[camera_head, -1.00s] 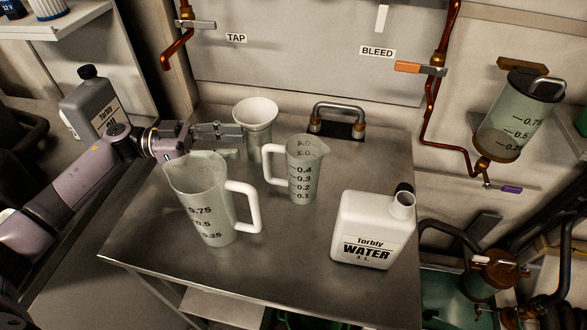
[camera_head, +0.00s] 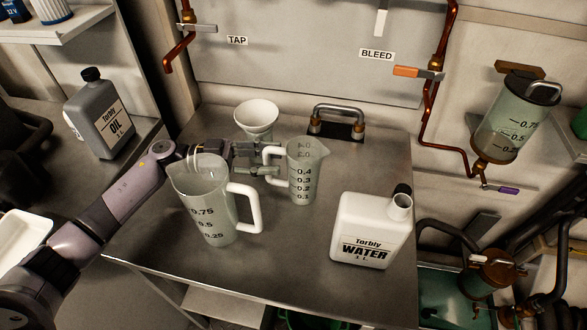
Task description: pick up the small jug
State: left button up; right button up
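The small jug (camera_head: 304,178) is clear with dark marks and a white handle on its left side. It stands upright on the metal table, right of the large jug (camera_head: 207,212). My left gripper (camera_head: 268,160) reaches in from the left behind the large jug. Its fingers are apart, one above the other, and their tips are at the small jug's handle (camera_head: 270,152). I cannot tell whether they touch it. The large jug hides part of my wrist. My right gripper is not in view.
A white funnel (camera_head: 256,116) stands behind my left gripper. A white water canister (camera_head: 367,232) stands right of the small jug on the metal table (camera_head: 290,258). A grey oil bottle (camera_head: 101,122) stands on the left surface. The table's front middle is clear.

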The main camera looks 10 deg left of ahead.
pick_arm(q)
jog(key=shift+c, duration=0.4)
grip_shut()
